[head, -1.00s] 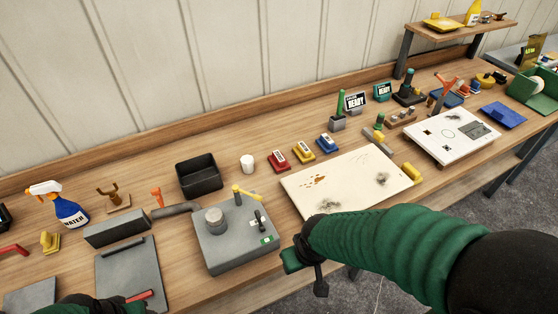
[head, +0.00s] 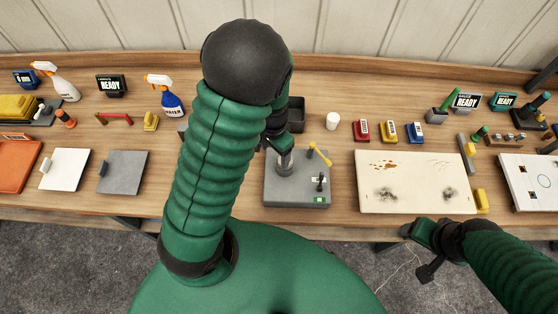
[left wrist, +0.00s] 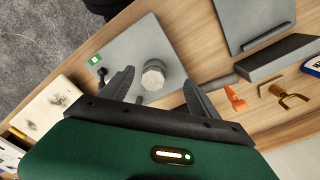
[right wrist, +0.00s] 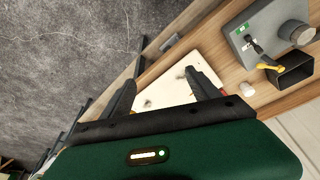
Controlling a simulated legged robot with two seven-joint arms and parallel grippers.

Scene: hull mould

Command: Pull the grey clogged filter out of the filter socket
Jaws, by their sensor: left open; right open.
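The grey clogged filter (head: 285,169) is a short grey cylinder standing upright on the grey socket unit (head: 308,190), which has a yellow lever (head: 319,154). My left gripper (head: 280,148) is above and just behind the filter in the head view and hides part of it. In the left wrist view the filter (left wrist: 153,74) shows between and beyond the two spread fingers, with no visible contact. My right gripper (head: 418,232) is open and empty by the front edge of the bench, below the stained white panel (head: 415,180).
A black bin (head: 296,115) stands behind the unit, partly hidden by my left arm. A white cup (head: 332,121) and red, yellow and blue blocks (head: 388,131) stand to its right. A grey plate (head: 123,172) lies to the left.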

